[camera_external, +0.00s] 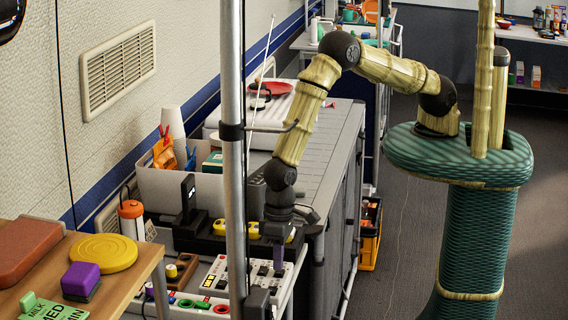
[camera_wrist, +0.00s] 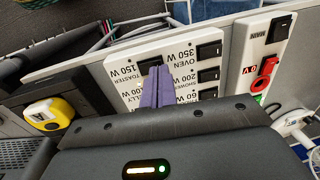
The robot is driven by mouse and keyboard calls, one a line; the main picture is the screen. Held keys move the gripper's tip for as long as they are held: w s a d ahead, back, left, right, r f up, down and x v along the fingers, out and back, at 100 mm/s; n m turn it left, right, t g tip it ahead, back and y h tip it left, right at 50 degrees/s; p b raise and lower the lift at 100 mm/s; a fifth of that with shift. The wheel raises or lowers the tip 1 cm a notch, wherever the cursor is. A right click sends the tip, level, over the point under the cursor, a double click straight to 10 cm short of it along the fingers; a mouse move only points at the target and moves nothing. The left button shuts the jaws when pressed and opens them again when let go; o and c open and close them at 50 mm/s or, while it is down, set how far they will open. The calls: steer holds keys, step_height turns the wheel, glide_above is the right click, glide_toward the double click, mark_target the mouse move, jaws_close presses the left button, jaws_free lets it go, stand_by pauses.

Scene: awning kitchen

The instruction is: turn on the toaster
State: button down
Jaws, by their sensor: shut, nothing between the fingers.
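The toaster switch (camera_wrist: 150,64) is at the upper left, beside the toaster label and partly hidden by my fingers. My gripper (camera_wrist: 158,72) is shut and empty, its purple fingers over the panel with the tips at or just in front of that switch. I cannot tell whether they touch. In the external view my gripper (camera_external: 278,268) points down at the panel (camera_external: 252,272). I cannot make out the toaster itself.
A narrower panel with a MAIN switch (camera_wrist: 280,27) and a red part (camera_wrist: 264,72) stands to the right. A yellow tape-measure-like object (camera_wrist: 48,114) lies to the left. A metal pole (camera_external: 233,150) stands in front of the bench in the external view.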

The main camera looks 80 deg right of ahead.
steer(key=shift+f, duration=0.4)
steer(key=shift+a+f+b, duration=0.1)
steer(key=shift+f+b, duration=0.15)
steer(key=shift+b, duration=0.05)
steer(key=shift+r, duration=0.1)
steer(key=shift+s, duration=0.1)
steer(key=shift+d+r, duration=0.15)
steer(key=shift+d, duration=0.7)
steer(key=shift+r+p, duration=0.1)
steer(key=shift+p, duration=0.2)
